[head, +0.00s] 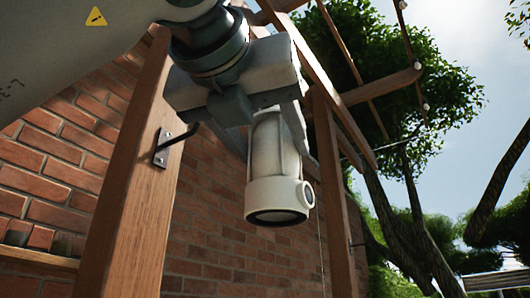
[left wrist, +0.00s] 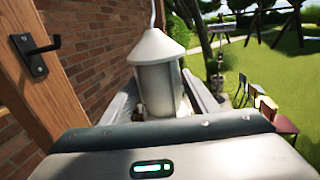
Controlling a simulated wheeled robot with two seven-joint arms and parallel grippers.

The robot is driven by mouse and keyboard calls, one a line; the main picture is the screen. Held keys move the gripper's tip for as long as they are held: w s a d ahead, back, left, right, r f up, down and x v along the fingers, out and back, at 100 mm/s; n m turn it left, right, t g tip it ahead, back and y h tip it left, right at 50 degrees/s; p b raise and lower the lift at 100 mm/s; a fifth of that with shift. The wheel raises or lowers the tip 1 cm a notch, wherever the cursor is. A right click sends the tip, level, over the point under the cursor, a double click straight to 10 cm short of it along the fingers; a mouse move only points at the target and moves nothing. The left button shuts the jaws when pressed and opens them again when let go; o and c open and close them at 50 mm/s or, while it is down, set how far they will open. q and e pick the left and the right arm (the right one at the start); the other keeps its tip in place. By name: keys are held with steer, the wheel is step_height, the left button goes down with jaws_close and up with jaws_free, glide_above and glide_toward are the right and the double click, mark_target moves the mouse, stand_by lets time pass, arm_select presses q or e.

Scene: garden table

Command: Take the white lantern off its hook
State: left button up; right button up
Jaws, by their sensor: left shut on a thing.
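The white lantern (head: 278,190) is between the fingers of my left gripper (head: 264,128), which is shut on its body. In the head view its base and a small round ring on its side show; the gripper hides its top. In the left wrist view the lantern (left wrist: 158,75) is upright, with its conical cap and part of a thin white handle showing. The dark metal hook (head: 168,147) on the wooden post is bare, and the lantern is apart from it, to its right. The hook also shows empty in the left wrist view (left wrist: 36,55). My right gripper is not in view.
The wooden post (head: 130,190) stands close left of the lantern, with a brick wall (head: 205,225) behind. A second post (head: 333,190) and slanting beams are on the right. Lawn (left wrist: 285,75) and chairs (left wrist: 272,112) lie off to the right in the wrist view.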

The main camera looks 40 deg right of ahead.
arm_select(q)
steer(key=shift+w+d, duration=0.25)
steer(key=shift+d, duration=0.5)
steer(key=shift+w+d, duration=0.25)
steer(key=shift+d, duration=0.45)
